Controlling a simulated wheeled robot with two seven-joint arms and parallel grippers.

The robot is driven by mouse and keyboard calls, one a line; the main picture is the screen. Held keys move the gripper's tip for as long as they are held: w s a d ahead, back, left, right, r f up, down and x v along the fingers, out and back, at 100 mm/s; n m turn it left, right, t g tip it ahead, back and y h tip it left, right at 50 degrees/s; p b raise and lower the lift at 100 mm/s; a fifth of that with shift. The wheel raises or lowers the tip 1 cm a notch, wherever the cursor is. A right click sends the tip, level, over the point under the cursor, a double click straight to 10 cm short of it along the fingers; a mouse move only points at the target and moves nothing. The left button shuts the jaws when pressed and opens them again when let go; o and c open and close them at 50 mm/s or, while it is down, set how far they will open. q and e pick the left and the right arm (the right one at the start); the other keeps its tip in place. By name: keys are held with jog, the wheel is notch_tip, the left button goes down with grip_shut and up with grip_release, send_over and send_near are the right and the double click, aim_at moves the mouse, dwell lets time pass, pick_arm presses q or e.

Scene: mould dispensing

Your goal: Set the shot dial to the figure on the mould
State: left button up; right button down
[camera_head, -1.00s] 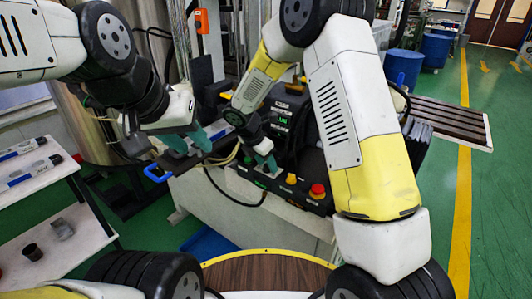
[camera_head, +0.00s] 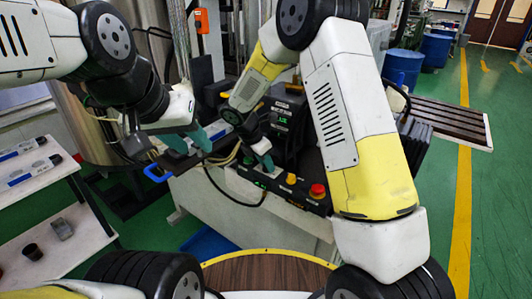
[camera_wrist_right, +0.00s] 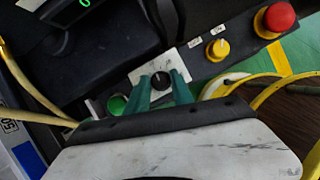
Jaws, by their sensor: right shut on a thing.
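The black shot dial (camera_wrist_right: 160,81) sits on a pale plate on the control box (camera_head: 300,192). My right gripper (camera_wrist_right: 163,90) has its teal fingers on either side of the dial and is shut on it. In the head view my right gripper (camera_head: 264,163) is over the box's left part. My left gripper (camera_head: 192,139) is at the press's left side, its teal fingers apart; whatever lies between them is too small to tell. I cannot make out the figure on the mould.
A red stop button (camera_wrist_right: 279,17) and a yellow knob (camera_wrist_right: 217,49) are to the dial's right; a green button (camera_wrist_right: 117,104) is to its left. A blue handle (camera_head: 157,173) sticks out at the press's left. Hoses hang nearby. A white shelf (camera_head: 70,240) stands at left.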

jog(key=m+g, duration=0.1)
jog(key=m, duration=0.1)
jog(key=m+g, duration=0.1)
jog(key=m, duration=0.2)
jog(key=shift+w+a+h, duration=0.1)
jog(key=shift+w+h, duration=0.05)
jog(key=shift+h, duration=0.25)
jog(key=m, duration=0.2)
jog(key=m+g, duration=0.1)
jog(key=m, duration=0.1)
jog(key=shift+w+m+g, duration=0.15)
jog(key=shift+m+g, duration=0.15)
jog(key=m, duration=0.2)
jog(key=m+g, duration=0.1)
jog(key=m, duration=0.1)
jog(key=shift+w+m+g+y, duration=0.1)
jog(key=shift+m+g+y, duration=0.2)
jog(key=shift+y, duration=0.1)
jog(key=m+g+y, duration=0.1)
jog(key=m, duration=0.3)
jog(key=shift+m, duration=0.3)
jog(key=c, duration=1.1)
grip_release()
jog(key=shift+w, duration=0.1)
jog(key=shift+v, duration=3.85)
